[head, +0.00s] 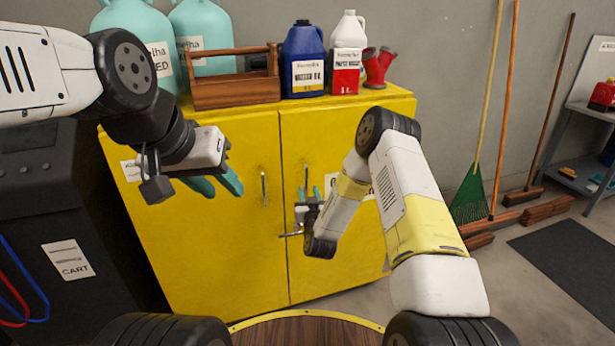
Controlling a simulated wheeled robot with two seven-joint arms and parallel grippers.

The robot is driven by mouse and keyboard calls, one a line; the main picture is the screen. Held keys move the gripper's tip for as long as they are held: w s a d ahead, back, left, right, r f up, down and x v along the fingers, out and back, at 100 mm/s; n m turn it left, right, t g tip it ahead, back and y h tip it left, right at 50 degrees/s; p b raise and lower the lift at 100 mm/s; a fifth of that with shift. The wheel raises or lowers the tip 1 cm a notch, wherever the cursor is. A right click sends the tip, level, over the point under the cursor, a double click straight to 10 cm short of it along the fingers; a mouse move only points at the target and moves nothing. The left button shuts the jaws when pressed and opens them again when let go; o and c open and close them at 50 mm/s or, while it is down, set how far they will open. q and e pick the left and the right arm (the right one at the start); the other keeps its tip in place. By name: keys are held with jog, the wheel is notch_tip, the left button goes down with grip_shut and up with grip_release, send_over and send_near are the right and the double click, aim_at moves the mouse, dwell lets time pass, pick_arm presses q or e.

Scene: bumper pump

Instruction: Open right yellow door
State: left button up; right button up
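The yellow cabinet has two doors. The right yellow door (345,265) looks closed, with a vertical metal handle (307,174) near its left edge. My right gripper (309,192) is in front of this handle. Its teal fingertips are apart, one on each side of the handle's lower part in the picture; I cannot tell whether they touch it. My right forearm hides part of the door and its label. The left door (200,255) also looks closed, with its own handle (264,188). My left gripper (217,183) is open and empty in front of the left door.
On the cabinet top stand teal jugs (205,30), a wooden tool caddy (235,90), a blue jug (303,60), a white-and-red jug (347,60) and a red fitting (378,66). A black cart (60,200) is left; brooms (508,100) and a shelf (590,110) are right.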

aim_at(307, 183)
jog(key=w, duration=0.6)
jog(key=shift+w+a, duration=0.4)
grip_shut()
dwell(1.0)
